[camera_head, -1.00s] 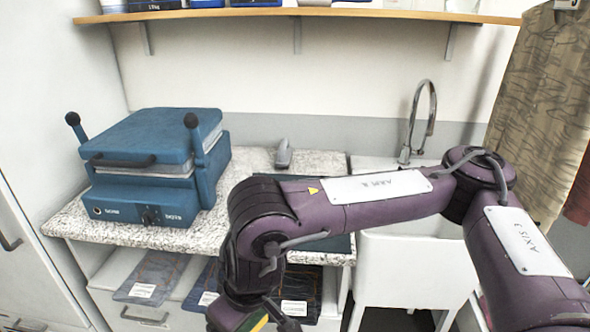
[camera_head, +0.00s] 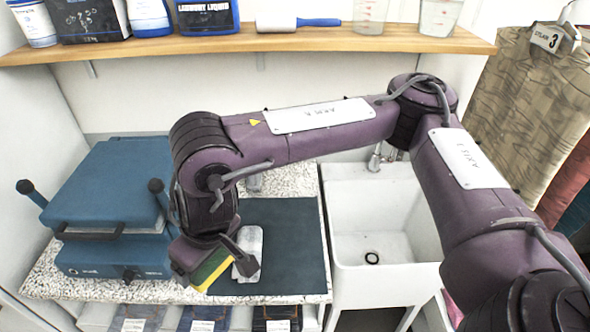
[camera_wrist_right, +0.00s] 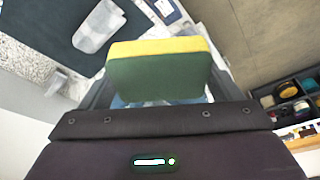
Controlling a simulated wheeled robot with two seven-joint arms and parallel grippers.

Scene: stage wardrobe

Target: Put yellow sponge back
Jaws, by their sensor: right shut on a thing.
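A yellow sponge with a dark green side (camera_head: 211,269) is held in my right gripper (camera_head: 208,272), above the front of the counter. It also shows in the right wrist view (camera_wrist_right: 160,72), where the gripper's fingers sit on either side of it. The green face is toward the wrist camera and the yellow layer is along the far edge. My right gripper is shut on the sponge. The arm partly hides the counter behind it. My left gripper is not in view.
A blue press (camera_head: 110,190) stands at the left of the counter. A dark mat (camera_head: 290,240) lies beside a white sink (camera_head: 385,245). A greyish-white object (camera_head: 248,250) lies on the mat near the gripper. A wooden shelf (camera_head: 300,40) with bottles and jugs runs above. Clothes hang at the right.

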